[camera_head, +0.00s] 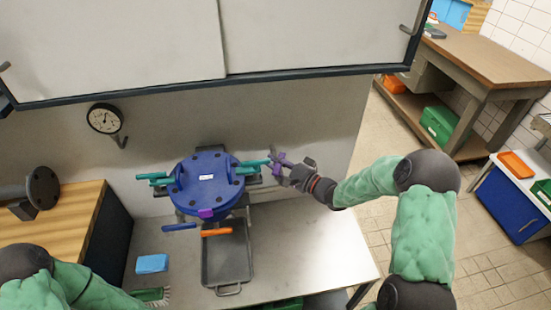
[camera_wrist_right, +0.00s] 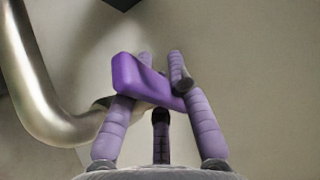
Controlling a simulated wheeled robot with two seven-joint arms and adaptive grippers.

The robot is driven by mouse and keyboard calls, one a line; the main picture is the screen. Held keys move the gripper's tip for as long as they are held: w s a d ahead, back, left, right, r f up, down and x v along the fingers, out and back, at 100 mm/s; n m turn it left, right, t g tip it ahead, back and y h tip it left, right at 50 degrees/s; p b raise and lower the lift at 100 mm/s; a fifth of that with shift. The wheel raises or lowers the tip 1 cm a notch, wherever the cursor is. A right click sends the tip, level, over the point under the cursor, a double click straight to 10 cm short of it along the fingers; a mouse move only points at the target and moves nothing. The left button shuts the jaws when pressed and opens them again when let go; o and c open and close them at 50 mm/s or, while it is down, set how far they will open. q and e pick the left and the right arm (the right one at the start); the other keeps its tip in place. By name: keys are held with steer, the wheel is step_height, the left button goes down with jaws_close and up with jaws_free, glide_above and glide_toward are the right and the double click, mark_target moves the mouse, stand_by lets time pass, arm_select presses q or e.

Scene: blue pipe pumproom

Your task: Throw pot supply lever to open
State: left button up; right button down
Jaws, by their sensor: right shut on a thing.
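A pot with a round blue lid (camera_head: 207,180) stands against the wall panel, with teal handles at its left and right sides. My right gripper (camera_head: 277,161) is just right of the right teal handle (camera_head: 252,164). In the right wrist view, my right gripper (camera_wrist_right: 160,62) has its segmented fingers closed around a purple lever handle (camera_wrist_right: 142,78). The lever's mount is hidden. The handle is tilted, lower at its right end in that view. My left arm shows at the lower left, but its gripper is not visible.
A metal pipe (camera_wrist_right: 28,85) curves close by on the left in the right wrist view. Below the pot are a grey tray (camera_head: 227,262), an orange handle (camera_head: 216,232) and a blue sponge (camera_head: 151,263). The counter's right part (camera_head: 310,245) is clear. A gauge (camera_head: 104,118) is on the panel.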

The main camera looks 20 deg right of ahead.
steer(key=n+g+y+p, duration=0.1)
steer(key=p, duration=0.1)
steer(key=n+g+y+p, duration=0.1)
steer(key=y+p, duration=0.1)
steer(key=shift+s+a+r+n+y, duration=0.1)
steer(key=shift+a+n+y, duration=0.05)
steer(key=shift+n+y, duration=0.2)
steer(key=shift+s+a+n+g+y+p, duration=0.1)
steer(key=shift+s+n+g+y+p, duration=0.05)
steer(key=shift+n+g+y+p, duration=1.25)
steer(key=shift+f+g, duration=0.2)
steer(key=shift+g, duration=0.1)
steer(key=c, duration=1.1)
jaws_free()
steer(key=shift+c, duration=0.2)
steer(key=v, duration=1.2)
steer(key=shift+r, duration=0.1)
